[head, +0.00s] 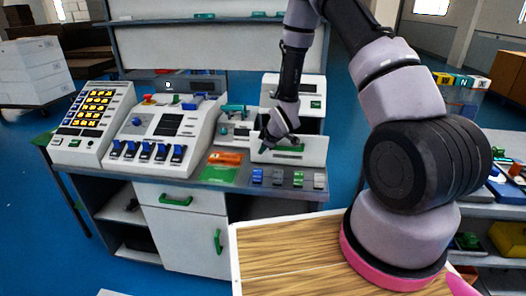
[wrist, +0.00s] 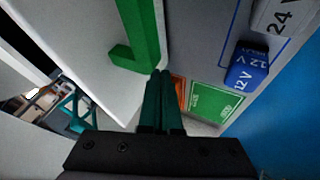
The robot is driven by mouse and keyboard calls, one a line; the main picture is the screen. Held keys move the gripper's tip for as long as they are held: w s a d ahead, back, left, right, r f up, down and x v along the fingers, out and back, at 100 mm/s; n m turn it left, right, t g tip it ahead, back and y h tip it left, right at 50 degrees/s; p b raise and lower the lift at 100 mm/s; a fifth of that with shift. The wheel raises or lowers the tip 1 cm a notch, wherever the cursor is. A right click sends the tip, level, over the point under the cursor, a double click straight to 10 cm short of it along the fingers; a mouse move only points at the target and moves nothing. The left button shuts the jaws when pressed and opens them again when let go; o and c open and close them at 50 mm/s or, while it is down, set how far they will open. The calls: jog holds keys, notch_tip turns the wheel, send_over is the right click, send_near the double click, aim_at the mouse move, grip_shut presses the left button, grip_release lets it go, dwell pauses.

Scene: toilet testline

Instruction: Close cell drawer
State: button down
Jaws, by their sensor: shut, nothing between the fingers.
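The cell drawer (head: 312,152) looks like the white front with a green handle on the right unit of the bench. Its green handle (head: 288,149) is partly hidden behind my gripper (head: 268,146) in the head view. In the wrist view the white front (wrist: 85,35) fills the upper left, with the thick green handle (wrist: 140,35) standing out from it. My gripper (wrist: 164,75) is shut and empty. Its dark green fingertips are close to the near end of the handle; I cannot tell if they touch. How far the drawer is out is unclear.
A row of cells stands at the bench front, including a blue 12 V block (wrist: 245,70) and a grey 24 V block (wrist: 283,15). A green card (head: 219,174) lies left of them. A wooden-topped surface (head: 285,250) is nearer me. Button consoles (head: 165,130) stand on the left.

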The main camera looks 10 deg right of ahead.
jog(key=shift+w+d, duration=0.15)
jog(key=shift+w, duration=0.4)
